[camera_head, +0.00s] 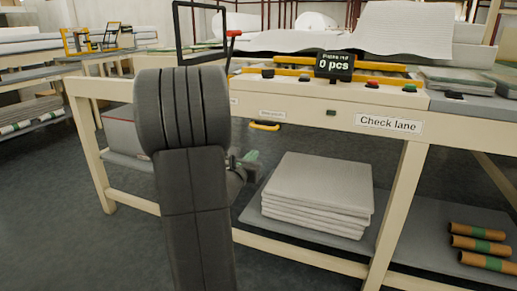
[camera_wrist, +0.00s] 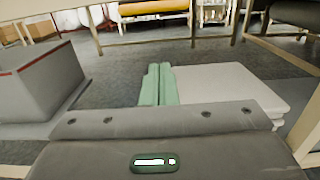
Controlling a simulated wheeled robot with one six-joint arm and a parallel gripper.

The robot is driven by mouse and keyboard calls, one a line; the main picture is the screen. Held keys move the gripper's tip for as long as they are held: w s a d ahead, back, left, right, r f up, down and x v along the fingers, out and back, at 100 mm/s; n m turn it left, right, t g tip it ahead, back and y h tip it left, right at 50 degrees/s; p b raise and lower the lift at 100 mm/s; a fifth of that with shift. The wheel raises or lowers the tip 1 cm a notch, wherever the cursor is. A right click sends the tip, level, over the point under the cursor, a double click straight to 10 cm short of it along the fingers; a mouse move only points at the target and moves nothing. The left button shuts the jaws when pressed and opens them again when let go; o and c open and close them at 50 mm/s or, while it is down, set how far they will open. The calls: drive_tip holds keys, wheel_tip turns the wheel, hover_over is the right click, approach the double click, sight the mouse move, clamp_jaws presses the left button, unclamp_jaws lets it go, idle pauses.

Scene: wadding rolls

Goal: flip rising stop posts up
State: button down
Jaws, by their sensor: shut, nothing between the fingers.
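My gripper (camera_head: 250,157) shows small and partly hidden behind my dark arm in the head view, in front of the bench and below its top. In the wrist view its green fingers (camera_wrist: 157,84) are together and hold nothing. The cream bench labelled "Check lane" (camera_head: 388,124) carries yellow bars (camera_head: 290,73), coloured buttons and a black display (camera_head: 334,65) reading 0 pcs. A red-knobbed lever (camera_head: 232,34) stands at the bench's left end. A yellow handle (camera_head: 264,126) sits on the front face. I cannot pick out stop posts for certain.
A stack of pale sheets (camera_head: 318,190) lies on the lower shelf; it also shows in the wrist view (camera_wrist: 225,85). A grey box (camera_wrist: 38,82) is left of the fingers. Cardboard rolls (camera_head: 478,246) lie at lower right. The floor at left is clear.

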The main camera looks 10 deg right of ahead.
drive_tip(key=v, duration=0.4)
drive_tip(key=shift+w+d, duration=0.1)
drive_tip(key=w+d+r+p, duration=0.2)
drive_tip(key=w+d+r, duration=0.2)
drive_tip(key=w+d, duration=0.2)
drive_tip(key=shift+w+r, duration=0.2)
drive_tip(key=shift+w, duration=1.2)
drive_tip(key=shift+f, duration=0.1)
